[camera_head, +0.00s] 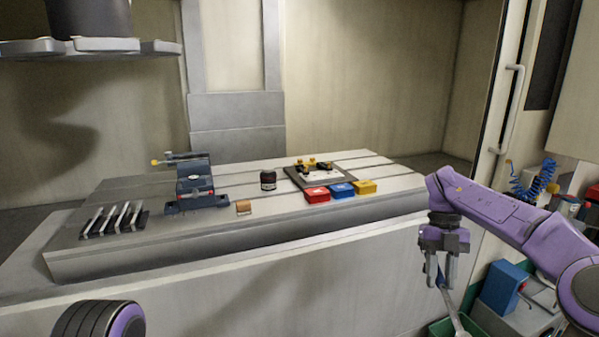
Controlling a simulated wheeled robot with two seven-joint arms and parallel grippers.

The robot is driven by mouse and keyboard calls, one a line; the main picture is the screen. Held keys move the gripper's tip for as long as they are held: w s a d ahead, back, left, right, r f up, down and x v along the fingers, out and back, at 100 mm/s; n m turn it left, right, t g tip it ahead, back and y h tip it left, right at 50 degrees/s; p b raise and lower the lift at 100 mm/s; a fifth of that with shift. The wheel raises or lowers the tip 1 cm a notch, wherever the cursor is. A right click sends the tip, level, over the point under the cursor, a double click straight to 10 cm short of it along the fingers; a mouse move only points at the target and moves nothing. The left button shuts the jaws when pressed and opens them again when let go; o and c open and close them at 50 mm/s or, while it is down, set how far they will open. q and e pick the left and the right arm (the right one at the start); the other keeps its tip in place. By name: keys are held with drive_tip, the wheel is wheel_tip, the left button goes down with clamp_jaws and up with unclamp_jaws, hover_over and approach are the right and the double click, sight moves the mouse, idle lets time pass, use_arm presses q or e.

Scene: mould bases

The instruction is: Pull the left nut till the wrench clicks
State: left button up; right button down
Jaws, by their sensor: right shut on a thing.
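My right gripper (437,272) is at the lower right, in front of the machine table and pointing down. It is shut on a wrench (457,319), whose silver shaft slants down to the right towards the bottom edge. The wrench's upper end is partly hidden by the fingers. A fixture plate (343,178) with yellow and black clamps lies on the machine table, well apart from the wrench. The nuts are too small to tell apart. Only a rounded part of my left arm shows at the bottom left; its gripper is out of the picture.
The slotted machine table (240,232) carries a vise (194,186), a rack of bars (114,220), a dark jar (268,180), a brown block (243,207), and red (316,196), blue (342,190) and yellow (365,187) boxes. A blue bin (503,285) stands at lower right.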

use_arm(q)
drive_tip(key=r+p, duration=0.2)
drive_tip(key=p, duration=0.1)
drive_tip(key=shift+s+d+r+m, duration=0.1)
drive_tip(key=shift+s+r+m, duration=0.25)
drive_tip(key=shift+s+m, duration=0.05)
use_arm(e)
drive_tip(key=s+a+f+m+t, duration=0.4)
drive_tip(key=a+m, duration=0.1)
drive_tip(key=m, duration=1.2)
drive_tip(key=s+a+f+m+t, duration=0.4)
drive_tip(key=s+a+m+t, duration=0.1)
drive_tip(key=m, duration=1.2)
drive_tip(key=shift+s+a+t+h, duration=0.2)
drive_tip(key=shift+s+t+h, duration=0.1)
drive_tip(key=shift+h, duration=0.1)
